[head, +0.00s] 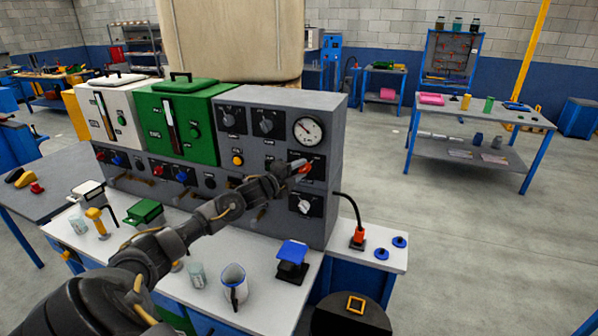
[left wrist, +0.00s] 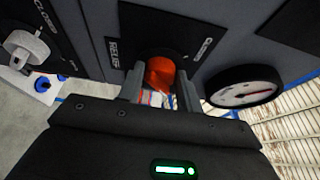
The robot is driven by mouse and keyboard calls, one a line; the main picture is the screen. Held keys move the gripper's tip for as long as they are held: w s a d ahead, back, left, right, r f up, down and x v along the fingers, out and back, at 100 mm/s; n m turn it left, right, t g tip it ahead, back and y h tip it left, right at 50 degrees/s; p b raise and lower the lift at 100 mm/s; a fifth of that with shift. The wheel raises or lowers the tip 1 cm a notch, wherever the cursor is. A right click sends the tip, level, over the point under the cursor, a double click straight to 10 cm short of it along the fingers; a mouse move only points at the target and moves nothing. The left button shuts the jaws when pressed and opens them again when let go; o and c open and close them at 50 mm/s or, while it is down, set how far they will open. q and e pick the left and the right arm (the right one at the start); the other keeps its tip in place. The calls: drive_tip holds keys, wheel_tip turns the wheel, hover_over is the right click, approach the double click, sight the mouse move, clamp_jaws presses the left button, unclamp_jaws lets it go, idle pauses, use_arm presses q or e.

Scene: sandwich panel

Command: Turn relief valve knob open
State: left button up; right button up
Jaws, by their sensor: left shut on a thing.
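The relief valve knob (left wrist: 160,74) is orange-red and sits on a black plate (left wrist: 140,27) marked "RELIEF" in the left wrist view. In the head view the knob (head: 303,168) shows just past my fingertips, below the pressure gauge on the grey panel. My left gripper (left wrist: 160,92) is shut on the knob, with one finger on each side of it. The same gripper (head: 292,173) partly covers the plate in the head view. How far the knob is turned is hard to tell. My right gripper is not in view.
The pressure gauge (head: 308,131) sits above the knob, and a white knob (head: 304,206) below it. The green tank (head: 178,120) stands left in the panel. A jug (head: 234,285), a blue-topped block (head: 292,262) and other items stand on the white bench under my left arm.

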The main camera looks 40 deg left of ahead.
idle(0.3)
use_arm(q)
drive_tip(key=o, duration=1)
drive_tip(key=s+b, duration=0.3)
drive_tip(key=s, duration=0.7)
drive_tip(key=shift+s+a+b, duration=0.3)
drive_tip(key=shift+s+b, duration=0.05)
